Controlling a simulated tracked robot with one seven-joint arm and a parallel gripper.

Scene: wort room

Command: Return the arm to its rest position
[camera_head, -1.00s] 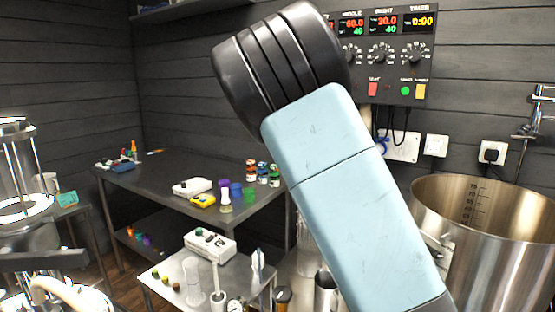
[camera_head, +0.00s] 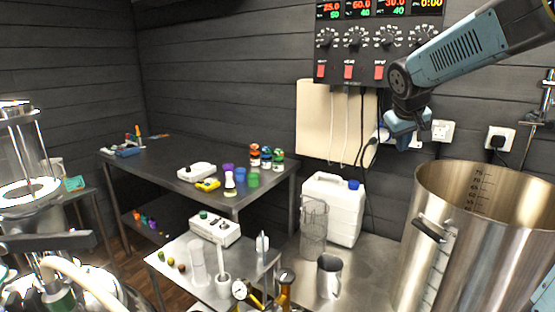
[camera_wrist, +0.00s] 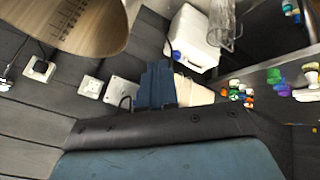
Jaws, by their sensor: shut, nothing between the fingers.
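My arm reaches in from the upper right of the head view, its black joint and light-blue end part folded in front of the wall below the control panel. My gripper (camera_wrist: 157,70) shows in the wrist view as a blue-grey pair of fingers close together. It is shut and empty. In the head view the fingertips cannot be made out. The arm's end hangs in the air to the upper left of the big steel kettle (camera_head: 478,250), apart from it.
The control panel (camera_head: 378,52) is close behind the arm. A white jerrycan (camera_head: 347,212), a steel jug (camera_head: 329,277) and a glass cylinder (camera_head: 313,230) stand left of the kettle. A dark bench (camera_head: 170,172) with small bottles is at the left. White wall sockets (camera_head: 442,131) are behind.

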